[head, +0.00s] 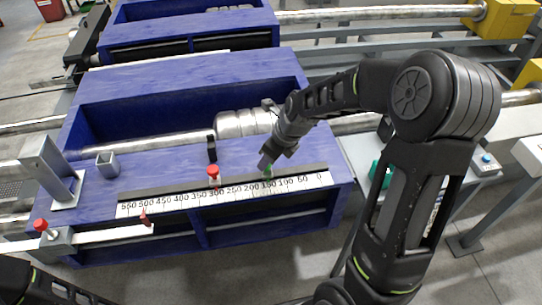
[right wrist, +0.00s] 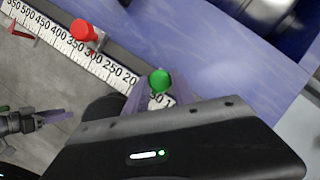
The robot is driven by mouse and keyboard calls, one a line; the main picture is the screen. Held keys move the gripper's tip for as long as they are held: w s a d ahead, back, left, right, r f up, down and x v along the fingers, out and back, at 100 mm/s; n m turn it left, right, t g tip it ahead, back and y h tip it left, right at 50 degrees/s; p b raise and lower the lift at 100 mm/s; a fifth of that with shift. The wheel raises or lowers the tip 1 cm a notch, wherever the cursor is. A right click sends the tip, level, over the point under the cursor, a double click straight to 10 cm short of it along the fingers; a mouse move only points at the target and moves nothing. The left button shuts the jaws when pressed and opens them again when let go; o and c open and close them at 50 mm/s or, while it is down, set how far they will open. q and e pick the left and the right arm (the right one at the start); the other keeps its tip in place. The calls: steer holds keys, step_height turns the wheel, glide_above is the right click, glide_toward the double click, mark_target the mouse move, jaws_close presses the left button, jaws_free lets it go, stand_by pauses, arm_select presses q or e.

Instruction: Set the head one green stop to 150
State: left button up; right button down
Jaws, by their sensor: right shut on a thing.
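The green stop (head: 267,169) sits on the scale rail (head: 130,210) of the near blue table, by about the 150 mark. The exact reading is hard to tell because my gripper partly covers it. My right gripper (head: 265,163) reaches down and is shut on the green stop. In the right wrist view the round green knob (right wrist: 160,80) shows between the fingers, with the numbers around it partly hidden. My left arm shows only at the lower left of the head view. My left gripper (right wrist: 55,117) shows small in the right wrist view, its jaw state unclear.
A red stop (head: 213,172) stands on the same rail near 300; it also shows in the right wrist view (right wrist: 83,31). A dark upright post (head: 211,148) stands behind it. A metal cylinder (head: 240,123) lies in the trough. Another red knob (head: 41,225) is at the left.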

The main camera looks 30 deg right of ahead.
steer(key=shift+w+a, duration=0.1)
steer(key=shift+a, duration=0.1)
steer(key=c, duration=1.1)
jaws_free()
steer(key=shift+a, duration=0.1)
steer(key=shift+r, duration=0.1)
steer(key=v, duration=0.7)
steer(key=shift+r, duration=0.3)
steer(key=shift+s+f, duration=0.1)
steer(key=shift+s, duration=0.1)
